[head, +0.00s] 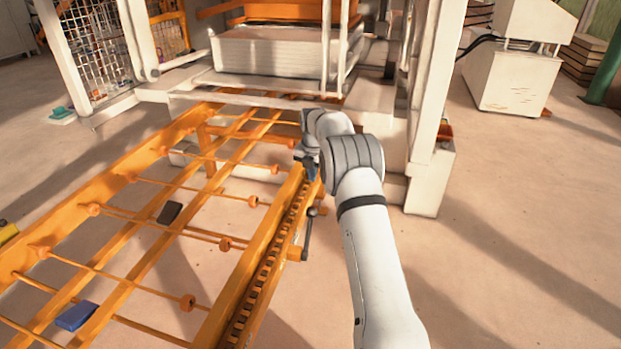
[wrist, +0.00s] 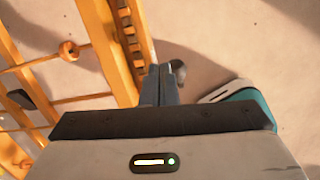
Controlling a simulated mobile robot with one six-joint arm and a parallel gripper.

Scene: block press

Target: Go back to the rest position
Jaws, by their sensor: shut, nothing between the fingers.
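My white arm reaches forward in the head view, with my gripper (head: 309,172) at the inner end of the orange rail (head: 262,262), partly hidden by the arm. In the wrist view my gripper (wrist: 160,82) has its two fingers pressed together, with nothing seen between them. A dark lever (head: 308,235) stands at the rail's right side, just nearer than the gripper. In the wrist view a grey rounded end (wrist: 178,70) shows beside the fingertips; whether it touches them I cannot tell.
The orange frame (head: 120,240) with thin crossbars fills the left. The white press post (head: 432,110) stands right of the arm. Open floor (head: 520,250) lies at the right.

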